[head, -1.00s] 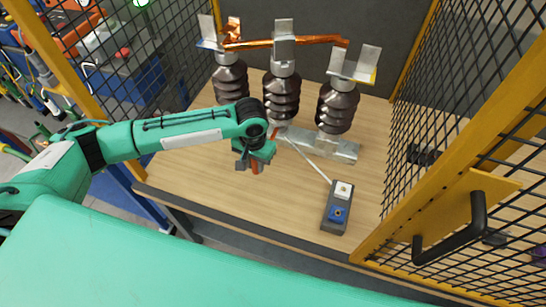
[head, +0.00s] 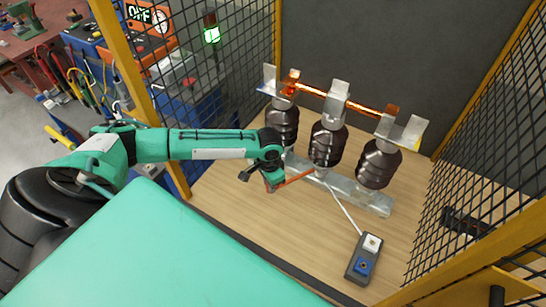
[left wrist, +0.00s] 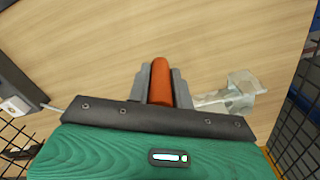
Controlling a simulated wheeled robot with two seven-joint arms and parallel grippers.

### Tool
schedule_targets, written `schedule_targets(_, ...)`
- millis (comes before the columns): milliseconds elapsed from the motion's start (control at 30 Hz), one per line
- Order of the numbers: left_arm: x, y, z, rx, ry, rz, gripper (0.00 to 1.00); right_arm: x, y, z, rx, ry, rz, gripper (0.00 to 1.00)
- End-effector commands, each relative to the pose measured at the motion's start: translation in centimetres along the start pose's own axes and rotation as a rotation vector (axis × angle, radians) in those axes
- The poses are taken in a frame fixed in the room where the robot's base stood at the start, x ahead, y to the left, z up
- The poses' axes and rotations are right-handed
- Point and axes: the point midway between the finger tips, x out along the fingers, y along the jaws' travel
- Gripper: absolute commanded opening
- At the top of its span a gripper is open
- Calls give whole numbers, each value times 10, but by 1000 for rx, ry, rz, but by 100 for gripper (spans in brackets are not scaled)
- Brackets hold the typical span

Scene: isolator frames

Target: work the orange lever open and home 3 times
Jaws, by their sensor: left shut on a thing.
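The orange lever (head: 293,179) sticks out from the metal base below the middle dark insulator (head: 328,143). My left gripper (head: 271,181) is at its outer end. In the left wrist view the lever's rounded orange end (left wrist: 161,82) sits between the two grey fingers of the left gripper (left wrist: 160,86), which are shut on it. A copper bar (head: 362,104) runs across the metal clips on top of the three insulators. My right gripper is not in view.
A grey box (head: 363,260) with a white and a blue control stands at the right, with a pale rod reaching to the base. Yellow-framed black mesh (head: 480,170) closes the sides. A dark panel stands behind. The wooden top (head: 235,200) in front is mostly clear.

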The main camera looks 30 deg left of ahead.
Motion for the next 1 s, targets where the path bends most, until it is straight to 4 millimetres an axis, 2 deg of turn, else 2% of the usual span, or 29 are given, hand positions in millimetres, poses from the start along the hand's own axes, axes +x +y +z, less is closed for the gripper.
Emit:
schedule_targets(300, -3, -5, -2, -7, 6, -7, 0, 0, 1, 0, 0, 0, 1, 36)
schedule_targets(333, -3, -5, -2, -7, 6, -8, 24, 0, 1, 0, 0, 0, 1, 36)
schedule_targets(433, -3, -5, -2, -6, 5, -7, 43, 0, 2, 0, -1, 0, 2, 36)
schedule_targets(767, -3, -3, -1, -3, 3, -4, 43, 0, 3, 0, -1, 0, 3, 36)
schedule_targets(867, -12, -3, -1, -3, 3, -4, 43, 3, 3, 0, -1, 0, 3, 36)
schedule_targets(1000, -36, -3, -1, -2, 6, -4, 43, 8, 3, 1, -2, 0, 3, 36)
